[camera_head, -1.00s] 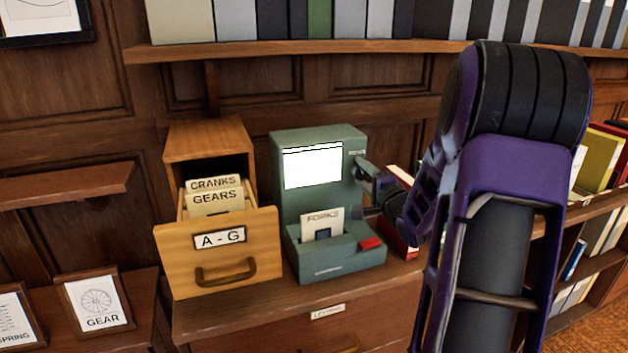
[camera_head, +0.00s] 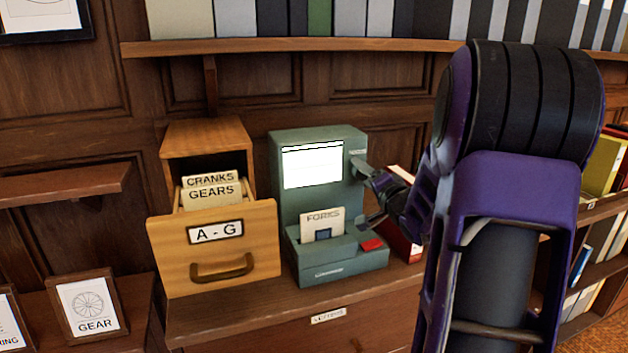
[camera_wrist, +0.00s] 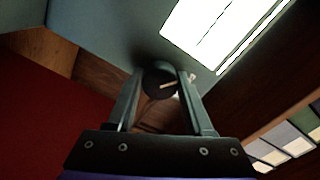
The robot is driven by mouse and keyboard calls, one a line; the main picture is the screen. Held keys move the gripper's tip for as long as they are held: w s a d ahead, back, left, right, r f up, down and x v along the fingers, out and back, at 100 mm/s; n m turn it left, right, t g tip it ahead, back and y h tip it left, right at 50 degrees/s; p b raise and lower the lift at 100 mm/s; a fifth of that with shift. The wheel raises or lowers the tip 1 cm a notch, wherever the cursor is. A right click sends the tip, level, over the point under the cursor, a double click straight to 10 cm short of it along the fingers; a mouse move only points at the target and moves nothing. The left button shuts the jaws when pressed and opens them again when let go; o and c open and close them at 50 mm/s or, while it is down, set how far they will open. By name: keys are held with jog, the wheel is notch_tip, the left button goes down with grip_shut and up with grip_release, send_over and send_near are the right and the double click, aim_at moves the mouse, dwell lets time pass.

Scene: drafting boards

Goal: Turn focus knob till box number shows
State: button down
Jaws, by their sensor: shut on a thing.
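The green-grey card viewer (camera_head: 330,205) stands on the cabinet top with a lit white screen (camera_head: 312,165). In the head view the screen shows only a few dark lines near its top, with no number I can read. A card marked FORKS (camera_head: 322,224) stands in its slot. The focus knob (camera_wrist: 160,82), dark and round with a pale pointer line, shows in the wrist view. My gripper (camera_wrist: 160,84) is shut on the knob, one finger on each side. In the head view my gripper (camera_head: 362,190) reaches the viewer's right side, and the knob is mostly hidden there.
An open wooden drawer marked A - G (camera_head: 215,245), with CRANKS and GEARS cards, stands left of the viewer. A red button (camera_head: 372,245) is on its base. Red binders (camera_head: 402,240) stand close on the right, beneath my arm.

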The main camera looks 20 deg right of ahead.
jog(key=shift+n, duration=0.9)
jog(key=shift+f+n+b, duration=0.3)
jog(key=shift+n+b, duration=0.5)
jog(key=shift+b, duration=0.4)
jog(key=shift+r+n, duration=0.2)
jog(key=shift+n, duration=0.5)
jog(key=shift+r+n, duration=0.1)
jog(key=shift+n, duration=1)
jog(key=shift+c, duration=1.4)
grip_release()
